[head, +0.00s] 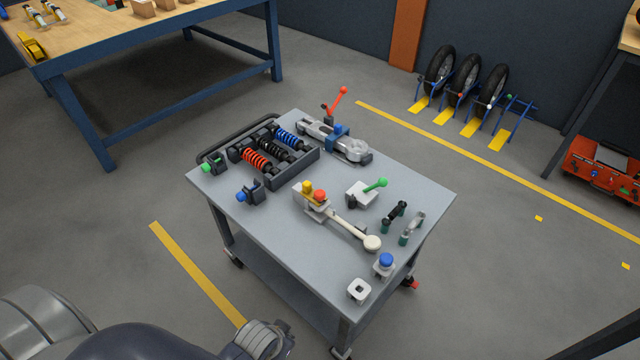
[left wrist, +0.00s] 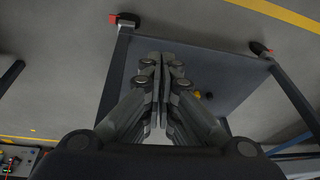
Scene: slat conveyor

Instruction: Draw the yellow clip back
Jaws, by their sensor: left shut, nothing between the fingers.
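A small yellow clip (head: 307,187) sits on a pale fixture near the middle of the grey cart top (head: 235,208) in the head view. An orange-red knob (head: 320,196) is right beside it, and a cream lever (head: 350,230) with a round end runs from the fixture toward the front right. In the left wrist view my left gripper (left wrist: 160,58) is shut and empty, with the cart's grey surface behind it. A small yellow spot (left wrist: 197,95) shows beside the fingers, too small to identify. The left fingers are not visible in the head view. My right gripper is in neither view.
A tray (head: 295,178) with red, black and blue spring shocks stands at the back left of the cart. A green-handled clamp (head: 375,186), a blue-knobbed block (head: 384,264) and a white square piece (head: 359,290) stand to the right.

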